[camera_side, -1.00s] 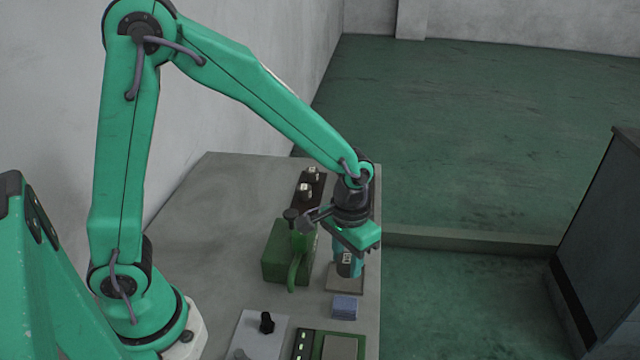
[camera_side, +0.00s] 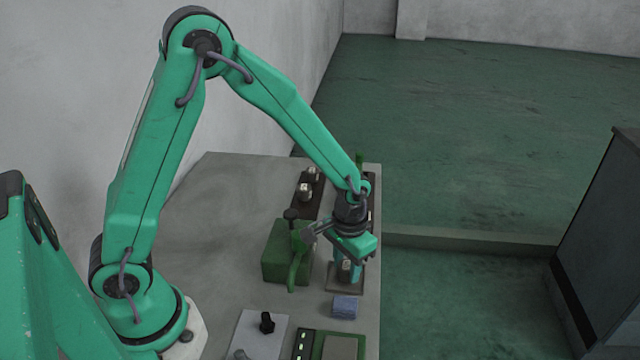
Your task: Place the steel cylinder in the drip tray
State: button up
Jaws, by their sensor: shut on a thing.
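My gripper (camera_side: 345,271) points down near the right edge of the grey bench. It is shut on a small dark cylinder with a pale label (camera_side: 346,266), which I take to be the steel cylinder. A shallow brownish square tray (camera_side: 333,288), probably the drip tray, lies directly beneath it. The cylinder is over the tray and its lower end is close to the tray's floor. The fingers partly hide it, so I cannot tell whether it touches.
A green box with a curved pipe (camera_side: 281,255) stands close left of my gripper. A blue block (camera_side: 344,307) lies in front of the tray. A dark rack (camera_side: 306,204) with pale-topped pieces is behind. A plate with a black knob (camera_side: 262,330) is at front. The bench's left is clear.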

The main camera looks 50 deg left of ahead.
aim_at(346, 265)
jog(key=shift+f, duration=0.25)
jog(key=o, duration=1.2)
notch_tip(346, 265, up, 12)
jog(key=shift+r, duration=0.15)
dwell(0.6)
